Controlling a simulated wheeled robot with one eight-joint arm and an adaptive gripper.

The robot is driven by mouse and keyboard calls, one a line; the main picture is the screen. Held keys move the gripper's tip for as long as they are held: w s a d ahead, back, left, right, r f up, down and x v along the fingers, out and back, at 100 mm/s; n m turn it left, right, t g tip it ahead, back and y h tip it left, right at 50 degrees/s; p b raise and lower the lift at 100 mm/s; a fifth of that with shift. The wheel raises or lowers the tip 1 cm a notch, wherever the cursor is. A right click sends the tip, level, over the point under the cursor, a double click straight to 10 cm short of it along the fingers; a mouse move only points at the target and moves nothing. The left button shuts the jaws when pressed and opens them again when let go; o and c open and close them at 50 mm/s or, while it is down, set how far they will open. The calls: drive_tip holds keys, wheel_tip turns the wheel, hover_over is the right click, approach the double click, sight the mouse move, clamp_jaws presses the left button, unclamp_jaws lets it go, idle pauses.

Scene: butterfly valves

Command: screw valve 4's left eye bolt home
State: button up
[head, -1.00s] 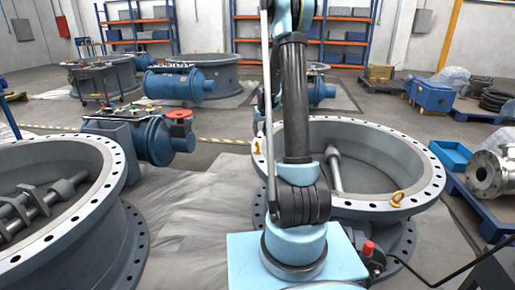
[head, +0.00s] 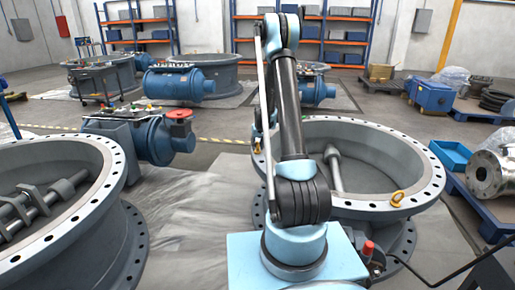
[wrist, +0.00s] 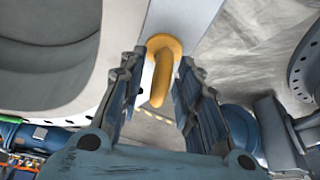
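The valve body (head: 365,209) with a wide grey drilled flange stands right of centre in the head view. Its left yellow eye bolt (head: 257,146) sits on the rim, partly hidden by my arm. In the wrist view the eye bolt (wrist: 163,68) stands on the grey flange face, its ring seen nearly edge-on. My gripper (wrist: 160,88) is open, with one finger on each side of the ring and visible gaps between. The bolt's thread and seating are not visible.
A second yellow eye bolt (head: 397,198) sits on the same flange, at front right. Another large valve body (head: 60,215) stands at the left. A blue actuator with a red cap (head: 178,114) lies between them. A pallet (head: 490,215) with a metal flanged part is at right.

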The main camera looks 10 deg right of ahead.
drive_tip(key=shift+w+f, duration=0.15)
drive_tip(key=shift+f, duration=0.15)
clamp_jaws()
drive_tip(key=shift+m, duration=0.3)
drive_tip(key=shift+m+h, duration=0.3)
drive_tip(key=shift+m, duration=0.2)
unclamp_jaws()
